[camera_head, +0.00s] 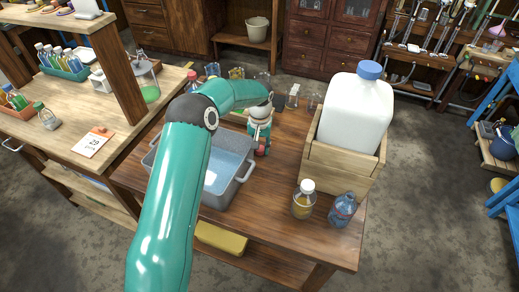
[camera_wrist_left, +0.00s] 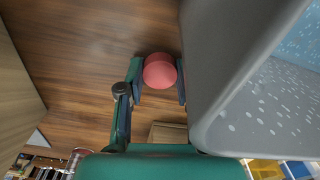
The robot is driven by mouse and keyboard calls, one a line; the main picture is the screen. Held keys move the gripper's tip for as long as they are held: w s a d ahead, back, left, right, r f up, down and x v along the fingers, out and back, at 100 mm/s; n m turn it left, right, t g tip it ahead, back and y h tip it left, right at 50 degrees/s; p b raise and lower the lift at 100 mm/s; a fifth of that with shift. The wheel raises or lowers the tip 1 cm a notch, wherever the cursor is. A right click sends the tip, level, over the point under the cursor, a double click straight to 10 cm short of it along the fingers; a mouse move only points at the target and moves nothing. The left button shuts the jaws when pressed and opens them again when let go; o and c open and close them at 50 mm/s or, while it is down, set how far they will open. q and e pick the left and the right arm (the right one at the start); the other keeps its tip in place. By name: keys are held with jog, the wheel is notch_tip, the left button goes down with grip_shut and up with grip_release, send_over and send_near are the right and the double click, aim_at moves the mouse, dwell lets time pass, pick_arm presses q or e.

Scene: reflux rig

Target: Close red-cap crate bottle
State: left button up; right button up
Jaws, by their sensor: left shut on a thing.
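My left gripper (camera_head: 261,140) is low over the wooden table, just right of the grey basin. In the left wrist view its two fingers (camera_wrist_left: 158,82) are shut on a round red cap (camera_wrist_left: 160,70), seen from above. A bit of red (camera_head: 263,150) shows below the gripper in the head view. Any bottle under the cap is hidden, so I cannot tell whether the cap sits on one. A wooden crate (camera_head: 338,166) right of the gripper holds a big white jug (camera_head: 355,115) with a blue cap. My right gripper is not in view.
The grey basin (camera_head: 245,172) also stands close beside the fingers in the left wrist view (camera_wrist_left: 215,90). A white-capped amber bottle (camera_head: 303,203) and a blue bottle (camera_head: 342,211) stand at the table's front right. Glassware (camera_head: 293,97) stands behind the gripper. The table's front middle is clear.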

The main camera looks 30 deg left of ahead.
pick_arm(q)
jog(key=shift+r, duration=0.1)
notch_tip(320, 180, up, 20)
dwell(0.6)
dwell(0.4)
